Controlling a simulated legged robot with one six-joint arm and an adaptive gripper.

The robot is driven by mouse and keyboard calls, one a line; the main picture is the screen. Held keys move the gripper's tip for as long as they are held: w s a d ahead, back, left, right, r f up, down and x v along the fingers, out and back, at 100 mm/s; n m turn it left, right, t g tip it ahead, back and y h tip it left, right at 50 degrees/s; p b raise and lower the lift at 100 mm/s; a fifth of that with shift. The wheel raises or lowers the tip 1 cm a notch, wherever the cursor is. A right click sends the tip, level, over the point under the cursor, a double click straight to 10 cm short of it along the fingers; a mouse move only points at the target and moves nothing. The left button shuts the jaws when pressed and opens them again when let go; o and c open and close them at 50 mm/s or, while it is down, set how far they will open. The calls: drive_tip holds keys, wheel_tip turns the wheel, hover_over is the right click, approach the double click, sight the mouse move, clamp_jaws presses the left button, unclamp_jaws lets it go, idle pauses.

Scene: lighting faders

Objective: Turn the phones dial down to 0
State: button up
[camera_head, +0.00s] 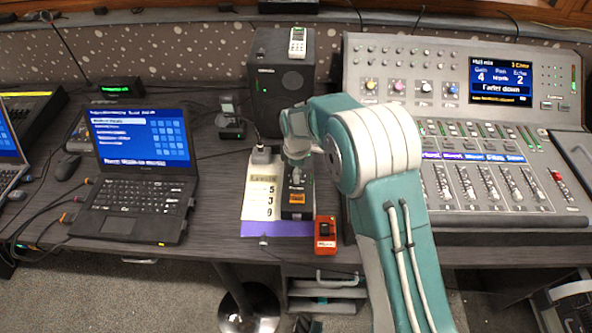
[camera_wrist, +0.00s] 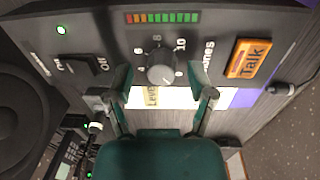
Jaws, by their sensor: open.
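The phones dial (camera_wrist: 160,74) is a small round grey knob on a dark box (camera_wrist: 220,22), with the numbers 6, 8 and 10 visible around it. The lettering beside it is partly covered, and I cannot read its pointer surely. My gripper (camera_wrist: 159,80) is open, with one finger on each side of the dial; whether they touch it I cannot tell. In the head view my gripper (camera_head: 297,160) points down over the same dark box (camera_head: 297,213), and the dial cannot be made out there.
On the box are an orange Talk button (camera_wrist: 249,58), a coloured light bar (camera_wrist: 162,17) and a rocker switch (camera_wrist: 88,65). A red device (camera_head: 325,235) lies nearby. A laptop (camera_head: 138,165) stands left, a speaker (camera_head: 282,85) behind, a large mixing console (camera_head: 420,70) right.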

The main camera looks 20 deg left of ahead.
wheel_tip(320, 180, up, 12)
drive_tip(key=shift+s+f, duration=0.2)
drive_tip(key=shift+s, duration=0.1)
idle(0.4)
